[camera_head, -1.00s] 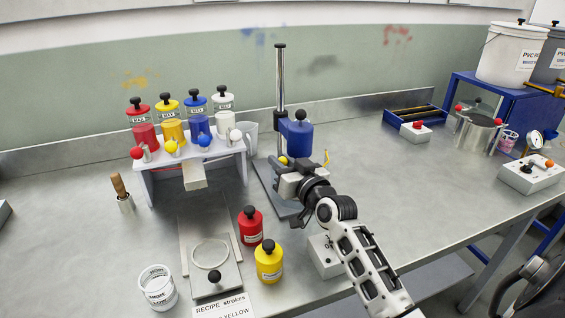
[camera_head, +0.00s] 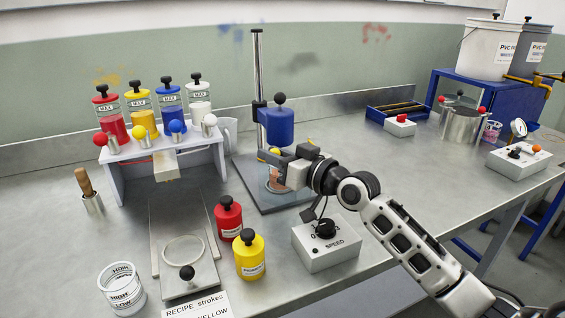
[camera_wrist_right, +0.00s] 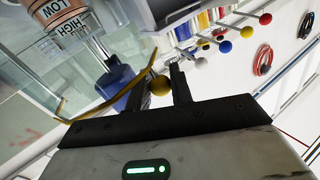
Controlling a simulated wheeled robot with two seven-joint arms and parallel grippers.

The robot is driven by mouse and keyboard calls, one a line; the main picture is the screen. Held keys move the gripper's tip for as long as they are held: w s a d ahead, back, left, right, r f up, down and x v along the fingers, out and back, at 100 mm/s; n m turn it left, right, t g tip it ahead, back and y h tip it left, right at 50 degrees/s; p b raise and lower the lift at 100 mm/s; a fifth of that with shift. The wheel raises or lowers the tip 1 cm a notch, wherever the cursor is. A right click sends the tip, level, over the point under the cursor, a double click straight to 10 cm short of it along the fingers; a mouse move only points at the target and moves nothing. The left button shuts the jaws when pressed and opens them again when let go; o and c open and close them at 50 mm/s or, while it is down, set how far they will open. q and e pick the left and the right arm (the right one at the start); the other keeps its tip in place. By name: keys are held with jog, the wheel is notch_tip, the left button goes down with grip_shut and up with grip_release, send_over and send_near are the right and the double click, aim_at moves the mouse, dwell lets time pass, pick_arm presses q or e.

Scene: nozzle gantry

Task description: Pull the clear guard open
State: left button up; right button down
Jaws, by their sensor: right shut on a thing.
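The mixer stand has a tall post, a blue motor head (camera_head: 279,125) and a grey base plate (camera_head: 250,192). Its clear guard is hard to make out in the head view; in the right wrist view its curved yellow edge (camera_wrist_right: 62,108) shows at left. The guard's yellow ball knob (camera_head: 275,152) sits at my right gripper (camera_head: 280,160). In the wrist view the knob (camera_wrist_right: 160,85) lies between the fingers of my right gripper (camera_wrist_right: 155,90), which is shut on it. A cup (camera_head: 276,180) with orange contents stands under the motor head, partly behind the gripper. My left gripper is out of view.
A speed box (camera_head: 326,242) stands below my right arm. Red (camera_head: 228,217) and yellow (camera_head: 249,254) bottles and a white cup (camera_head: 121,288) stand in front. A dispenser rack (camera_head: 165,150) is at left.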

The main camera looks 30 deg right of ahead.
jog(key=shift+r, duration=0.2)
jog(key=c, duration=1.3)
grip_release()
jog(key=shift+f, duration=0.1)
jog(key=shift+r, duration=0.4)
notch_tip(320, 180, up, 3)
jog(key=s+a+r, duration=0.3)
jog(key=s+r, duration=0.1)
jog(key=s, duration=0.2)
jog(key=s+a+r+p, duration=0.1)
jog(key=s+a+r, duration=0.1)
jog(key=s+r, duration=0.3)
jog(key=shift+s+a+r+p, duration=0.15)
jog(key=shift+s+a+p, duration=0.2)
jog(key=shift+s, duration=0.55)
